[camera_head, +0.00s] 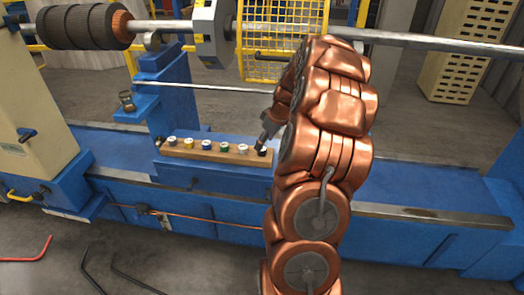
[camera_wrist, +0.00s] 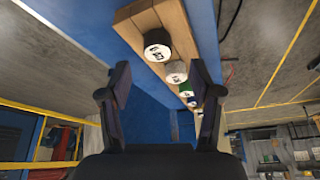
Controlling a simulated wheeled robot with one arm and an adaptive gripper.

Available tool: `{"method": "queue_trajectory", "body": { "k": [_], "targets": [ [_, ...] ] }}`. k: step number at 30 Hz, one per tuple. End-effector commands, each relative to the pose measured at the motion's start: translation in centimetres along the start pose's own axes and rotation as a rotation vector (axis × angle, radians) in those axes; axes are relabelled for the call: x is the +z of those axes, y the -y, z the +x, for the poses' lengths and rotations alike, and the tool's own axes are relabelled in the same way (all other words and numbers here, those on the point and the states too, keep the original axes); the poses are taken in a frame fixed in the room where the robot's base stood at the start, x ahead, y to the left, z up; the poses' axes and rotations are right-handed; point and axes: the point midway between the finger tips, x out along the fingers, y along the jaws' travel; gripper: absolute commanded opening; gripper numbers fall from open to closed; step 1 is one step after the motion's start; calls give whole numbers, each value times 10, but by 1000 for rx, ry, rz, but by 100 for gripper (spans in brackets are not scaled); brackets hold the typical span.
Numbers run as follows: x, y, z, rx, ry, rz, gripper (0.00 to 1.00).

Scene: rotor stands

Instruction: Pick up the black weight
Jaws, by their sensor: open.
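The black weight (camera_head: 262,152) stands at the right end of a row of small weights on a wooden strip (camera_head: 220,155) in the head view. In the wrist view the black weight (camera_wrist: 157,46) is the nearest one, with a pale marked top, and sits beyond the fingertips. My gripper (camera_wrist: 160,75) is open with nothing between its fingers. In the head view my gripper (camera_head: 266,138) is close above the black weight, apart or touching I cannot tell, and is partly hidden by my copper-coloured arm.
Several other weights (camera_head: 206,144) stand left of the black one, close together. The strip lies on a blue machine bed (camera_head: 105,148). A thin metal rod (camera_head: 215,87) and a thick shaft (camera_head: 430,42) cross behind. A yellow mesh guard (camera_head: 260,68) stands behind my arm.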

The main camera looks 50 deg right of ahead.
Motion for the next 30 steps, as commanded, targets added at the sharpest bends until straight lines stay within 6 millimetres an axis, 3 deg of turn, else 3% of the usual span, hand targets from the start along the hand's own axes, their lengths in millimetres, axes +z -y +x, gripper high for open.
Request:
{"method": "queue_trajectory", "body": {
  "k": [9,18,30],
  "targets": [
    [4,-2,34,-1,1,1,64],
    [5,-3,40,1,0,0,64],
    [5,-3,40,1,0,1,23]
  ]
}}
